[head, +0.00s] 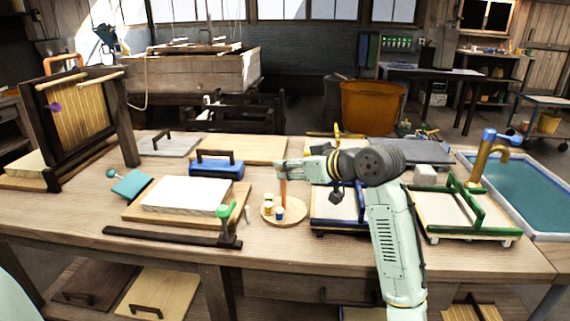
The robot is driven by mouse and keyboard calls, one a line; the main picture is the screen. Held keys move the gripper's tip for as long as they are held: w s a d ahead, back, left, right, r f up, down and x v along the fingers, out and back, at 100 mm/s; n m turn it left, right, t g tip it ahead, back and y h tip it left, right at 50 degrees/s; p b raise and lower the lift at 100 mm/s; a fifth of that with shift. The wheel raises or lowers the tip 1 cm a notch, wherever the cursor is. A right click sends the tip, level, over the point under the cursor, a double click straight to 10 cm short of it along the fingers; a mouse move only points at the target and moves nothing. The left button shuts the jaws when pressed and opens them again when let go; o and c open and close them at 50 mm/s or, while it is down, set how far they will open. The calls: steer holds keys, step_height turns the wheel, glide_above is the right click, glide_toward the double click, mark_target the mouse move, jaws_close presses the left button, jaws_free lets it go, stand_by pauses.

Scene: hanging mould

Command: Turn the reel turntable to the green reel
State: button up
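The reel turntable (296,219) is a small round wooden disc on the middle of the bench. Small reels stand on its left and front part, one with yellow (268,208) and one with blue and white (279,213). I cannot make out a green reel on it. A reddish-brown upright post (283,191) rises from the disc. My gripper (281,172) is at the top of this post, reached from the right by my pale green arm. The fingers are too small to tell whether they are open, shut or touching the post.
Left of the turntable are a white slab (185,195) on a board and a dark bar with a green knob (228,210). A green-framed mould (450,208) and a water basin (530,190) are to the right.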

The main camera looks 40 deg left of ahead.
steer(key=shift+x, duration=1.45)
steer(key=shift+c, duration=0.2)
jaws_close()
